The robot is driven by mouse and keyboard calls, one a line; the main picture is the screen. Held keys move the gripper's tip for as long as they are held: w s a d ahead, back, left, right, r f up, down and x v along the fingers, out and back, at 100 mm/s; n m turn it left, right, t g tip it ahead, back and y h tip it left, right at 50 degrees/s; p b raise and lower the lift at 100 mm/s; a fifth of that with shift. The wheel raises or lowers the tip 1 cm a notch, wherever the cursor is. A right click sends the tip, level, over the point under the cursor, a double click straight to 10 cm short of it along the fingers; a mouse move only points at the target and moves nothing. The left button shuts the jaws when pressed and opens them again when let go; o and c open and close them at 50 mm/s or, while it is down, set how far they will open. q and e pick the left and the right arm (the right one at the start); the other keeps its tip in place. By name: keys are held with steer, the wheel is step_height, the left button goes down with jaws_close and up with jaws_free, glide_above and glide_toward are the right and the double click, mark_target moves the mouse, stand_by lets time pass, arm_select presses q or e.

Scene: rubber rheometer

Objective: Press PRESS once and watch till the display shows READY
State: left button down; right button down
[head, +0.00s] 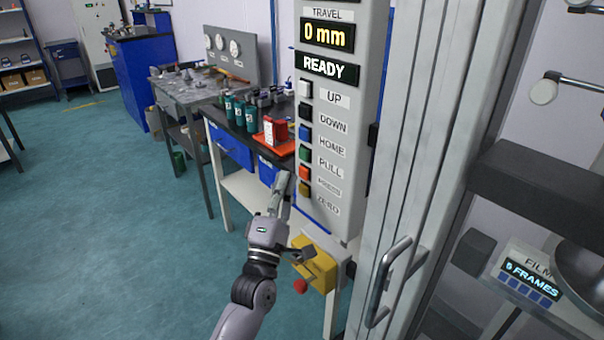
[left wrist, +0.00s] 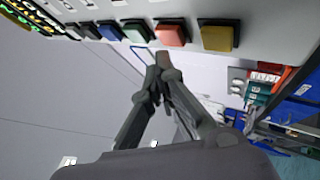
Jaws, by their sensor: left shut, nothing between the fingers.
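The control panel (head: 345,60) shows READY on its lower display (head: 330,68) and 0 mm on the travel display (head: 327,35). Below is a column of coloured buttons. The red button (head: 304,172), beside the PRESS label (head: 328,187), sits between the green and yellow ones. In the left wrist view the red button (left wrist: 172,33) is near the top, above my fingertips. My left gripper (head: 284,184) is shut and empty, just left of the panel's lower buttons. In the left wrist view its fingertips (left wrist: 162,68) appear apart from the buttons. My right gripper is not in view.
A yellow box with a red knob (head: 301,287) is below the panel. A door handle (head: 388,280) stands out to the right. A bench with green containers (head: 238,112) and an orange tray (head: 276,139) is behind my left gripper. Open floor lies left.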

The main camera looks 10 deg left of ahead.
arm_select(q)
steer(key=shift+w+d, duration=0.1)
stand_by(0.4)
steer(key=shift+w+d, duration=0.2)
steer(key=shift+w, duration=0.05)
